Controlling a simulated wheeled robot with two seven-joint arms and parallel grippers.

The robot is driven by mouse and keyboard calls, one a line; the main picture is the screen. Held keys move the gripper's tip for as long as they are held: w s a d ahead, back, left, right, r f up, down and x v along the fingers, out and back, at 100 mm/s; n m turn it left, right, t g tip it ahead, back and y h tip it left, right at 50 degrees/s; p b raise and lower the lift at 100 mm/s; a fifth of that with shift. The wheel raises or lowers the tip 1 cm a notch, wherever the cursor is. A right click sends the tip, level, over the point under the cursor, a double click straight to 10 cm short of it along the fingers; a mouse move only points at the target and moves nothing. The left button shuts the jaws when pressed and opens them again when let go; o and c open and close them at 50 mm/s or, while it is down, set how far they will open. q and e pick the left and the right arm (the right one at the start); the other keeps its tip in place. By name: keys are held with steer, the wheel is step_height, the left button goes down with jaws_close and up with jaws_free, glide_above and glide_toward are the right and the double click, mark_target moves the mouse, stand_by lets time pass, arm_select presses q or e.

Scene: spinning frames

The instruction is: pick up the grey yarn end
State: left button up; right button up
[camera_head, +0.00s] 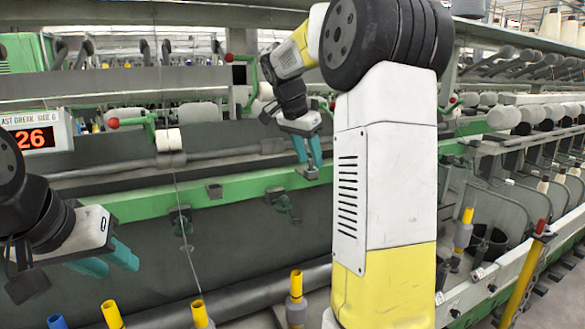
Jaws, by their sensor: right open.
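A thin grey yarn strand (183,235) hangs in front of the green machine rail and runs down toward a yellow bobbin tube (200,312). Its loose end is too fine to tell apart. My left gripper (112,262) is at the lower left, to the left of the strand, with its teal fingers apart and nothing between them. My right gripper (308,152) points down just above the green rail, to the right of the strand. It is open, and I see nothing in it. Neither gripper touches the strand.
A white roll (168,139) sits behind the strand. The green rail (235,192) crosses the middle, with small brackets on it. More yellow-topped tubes (296,285) stand along the bottom. A red-lit display (36,138) is at the left. My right arm hides much of the centre right.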

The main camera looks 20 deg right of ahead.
steer(key=shift+d+f, duration=0.15)
steer(key=shift+f, duration=0.1)
jaws_close()
steer(key=shift+r, duration=0.85)
step_height(320, 180, up, 2)
steer(key=shift+r, duration=0.1)
steer(key=s+a, duration=0.4)
steer(key=s, duration=0.3)
steer(key=s+a+r, duration=0.1)
steer(key=s+a, duration=0.2)
steer(key=s, duration=0.4)
steer(key=shift+a, duration=0.4)
